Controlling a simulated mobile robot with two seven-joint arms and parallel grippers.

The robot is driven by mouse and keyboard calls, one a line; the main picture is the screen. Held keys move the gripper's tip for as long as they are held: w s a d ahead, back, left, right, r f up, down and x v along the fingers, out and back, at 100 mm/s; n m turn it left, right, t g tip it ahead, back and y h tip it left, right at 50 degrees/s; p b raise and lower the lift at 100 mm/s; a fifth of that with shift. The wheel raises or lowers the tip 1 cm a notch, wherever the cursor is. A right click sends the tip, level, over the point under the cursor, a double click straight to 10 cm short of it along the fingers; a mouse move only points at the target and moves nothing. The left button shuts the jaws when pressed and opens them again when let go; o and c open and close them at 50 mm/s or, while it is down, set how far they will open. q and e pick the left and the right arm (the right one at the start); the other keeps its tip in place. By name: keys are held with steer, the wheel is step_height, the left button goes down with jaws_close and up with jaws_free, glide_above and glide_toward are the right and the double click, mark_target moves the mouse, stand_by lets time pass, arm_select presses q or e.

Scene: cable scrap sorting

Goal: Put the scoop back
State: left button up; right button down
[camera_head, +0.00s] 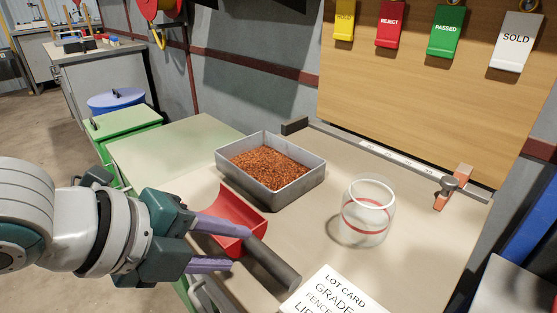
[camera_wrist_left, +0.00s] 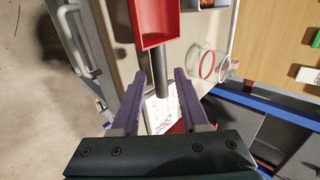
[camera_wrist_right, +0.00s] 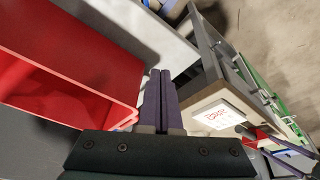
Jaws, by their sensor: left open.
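The scoop has a red open pan (camera_head: 225,212) and a dark round handle (camera_head: 275,265). It lies at the front of the bench, and in the left wrist view its red pan (camera_wrist_left: 154,22) is ahead of the fingers. My left gripper (camera_head: 241,249) is open, with its fingers on either side of the handle. In the left wrist view the handle (camera_wrist_left: 160,85) shows between the fingertips (camera_wrist_left: 160,73); contact cannot be told. My right gripper (camera_wrist_right: 160,72) is shut and empty, away from the scoop, and out of the head view.
A grey tray of copper-coloured granules (camera_head: 290,192) stands behind the scoop. A clear jar with a red band (camera_head: 367,225) stands to the right, a lot card (camera_head: 335,292) in front. A red bin (camera_wrist_right: 60,70) is close to my right gripper. The bench's left part (camera_head: 165,150) is clear.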

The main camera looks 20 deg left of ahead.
arm_select(q)
steer(key=s+r+n+g+y, duration=0.1)
steer(key=s+n+g, duration=0.1)
steer(key=s+n, duration=0.5)
steer(key=s+r+n+g+y+p, duration=0.1)
steer(key=s+n+g+y, duration=0.1)
steer(key=s+n, duration=0.6)
steer(key=n, duration=0.5)
steer(key=shift+n+g, duration=0.4)
steer(key=shift+a+r, duration=0.1)
steer(key=shift+a, duration=0.05)
